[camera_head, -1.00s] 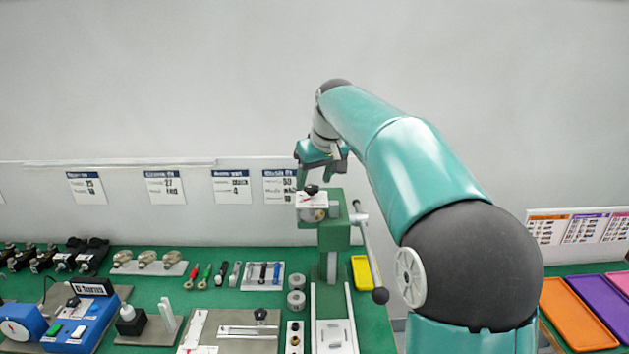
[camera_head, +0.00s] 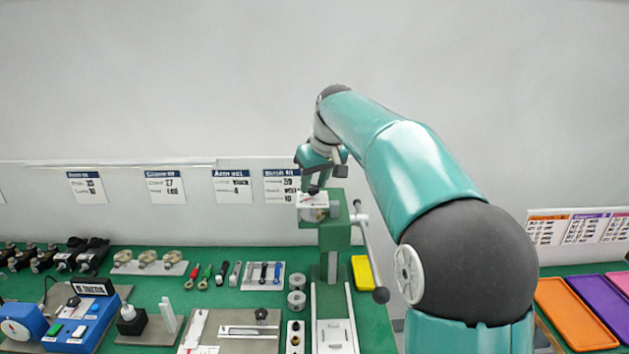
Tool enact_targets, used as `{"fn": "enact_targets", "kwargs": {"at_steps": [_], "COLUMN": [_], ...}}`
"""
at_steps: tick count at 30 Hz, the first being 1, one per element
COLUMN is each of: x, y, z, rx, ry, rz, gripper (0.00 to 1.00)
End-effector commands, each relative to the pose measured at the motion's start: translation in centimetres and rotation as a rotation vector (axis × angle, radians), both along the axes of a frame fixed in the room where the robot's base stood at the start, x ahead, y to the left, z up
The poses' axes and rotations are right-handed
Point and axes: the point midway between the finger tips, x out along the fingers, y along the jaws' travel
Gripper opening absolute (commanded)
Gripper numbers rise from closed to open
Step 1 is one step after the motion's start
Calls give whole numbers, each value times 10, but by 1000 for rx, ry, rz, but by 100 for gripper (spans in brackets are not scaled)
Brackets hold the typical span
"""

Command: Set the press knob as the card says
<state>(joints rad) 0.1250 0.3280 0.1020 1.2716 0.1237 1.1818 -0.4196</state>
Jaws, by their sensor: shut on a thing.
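The green press (camera_head: 335,237) stands on the green bench, with a white dial plate (camera_head: 308,200) on top of its head. The small dark press knob (camera_head: 313,190) sits on that plate. My gripper (camera_head: 315,184) points down from above and is shut on the knob; its fingers partly hide it. The card (camera_head: 283,187) hangs on the wall behind, just left of the press. It has a dark header and a few large figures, partly too small to read.
The press lever (camera_head: 371,255) with its dark ball hangs at the right of the press. A yellow tray (camera_head: 363,273) lies behind it. Several hand tools (camera_head: 221,273) and grey rings (camera_head: 297,282) lie to the left.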

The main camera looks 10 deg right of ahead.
Motion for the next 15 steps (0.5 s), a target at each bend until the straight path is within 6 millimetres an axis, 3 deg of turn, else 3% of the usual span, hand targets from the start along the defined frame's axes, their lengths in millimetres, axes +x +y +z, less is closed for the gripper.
{"fn": "enact_targets", "kwargs": {"at_steps": [15], "x": [2], "y": [-5], "z": [1], "rx": [1], "ry": [-2], "rz": [350], "gripper": [11]}}
